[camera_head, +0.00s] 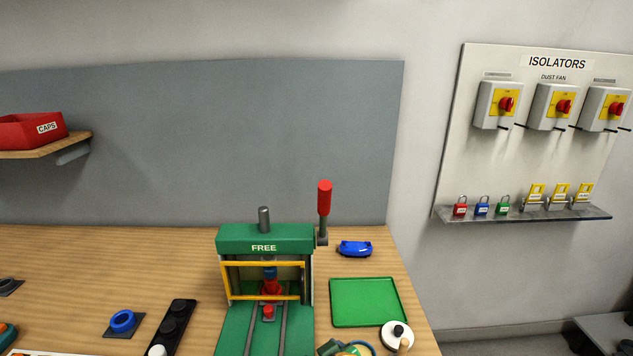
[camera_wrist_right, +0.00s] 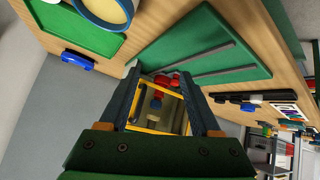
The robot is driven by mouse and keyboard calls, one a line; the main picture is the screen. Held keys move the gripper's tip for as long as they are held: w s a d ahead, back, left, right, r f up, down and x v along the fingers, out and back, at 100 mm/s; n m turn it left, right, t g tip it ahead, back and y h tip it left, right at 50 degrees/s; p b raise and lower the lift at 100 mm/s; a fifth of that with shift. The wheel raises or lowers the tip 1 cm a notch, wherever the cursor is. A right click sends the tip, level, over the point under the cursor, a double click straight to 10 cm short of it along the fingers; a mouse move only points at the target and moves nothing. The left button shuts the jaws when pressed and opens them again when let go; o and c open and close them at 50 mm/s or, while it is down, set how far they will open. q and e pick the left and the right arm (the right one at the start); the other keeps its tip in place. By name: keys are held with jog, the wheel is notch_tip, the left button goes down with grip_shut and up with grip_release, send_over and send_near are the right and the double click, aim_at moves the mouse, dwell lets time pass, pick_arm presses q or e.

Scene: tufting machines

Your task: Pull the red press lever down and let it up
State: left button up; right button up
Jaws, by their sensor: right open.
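The press (camera_head: 264,240) is green with a "FREE" label on its head and stands on the wooden bench. A yellow guard frame (camera_head: 265,298) crosses its front. The red press lever (camera_head: 324,198) stands upright at the press's right side in the head view. No gripper touches it there. My right gripper (camera_wrist_right: 160,80) shows in the right wrist view, its dark fingers apart and empty. The press's guard and red ram (camera_wrist_right: 158,88) show beyond and between them; I cannot tell the distance. The lever does not show in the wrist view. My left gripper is not in view.
Right of the press lie a blue object (camera_head: 355,248), a green tray (camera_head: 368,302) and a white round item with a black knob (camera_head: 394,334). A black strip (camera_head: 172,326) and a blue ring (camera_head: 123,321) lie left. A grey panel (camera_head: 200,140) stands behind.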

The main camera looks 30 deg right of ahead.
aim_at(327, 195)
jog(key=w+d+r+m+t+h, duration=0.1)
jog(key=w+d+r+t, duration=0.1)
jog(key=r, duration=0.7)
jog(key=w+d+r+m+t+h, duration=0.1)
jog(key=w+d+r+t+h, duration=0.1)
jog(key=r, duration=0.7)
jog(key=w+d+r+m+t+h+p, duration=0.1)
jog(key=w+d+r+t, duration=0.2)
jog(key=r, duration=0.7)
jog(key=shift+w+d+r+m+t, duration=0.15)
jog(key=shift+w+m+t, duration=0.2)
jog(key=shift+w, duration=0.9)
jog(key=p+x, duration=0.2)
jog(key=x, duration=0.4)
jog(key=shift+d+p, duration=0.1)
jog(key=shift+p, duration=0.2)
jog(key=shift+w+d, duration=0.15)
jog(key=shift+w, duration=0.3)
grip_shut()
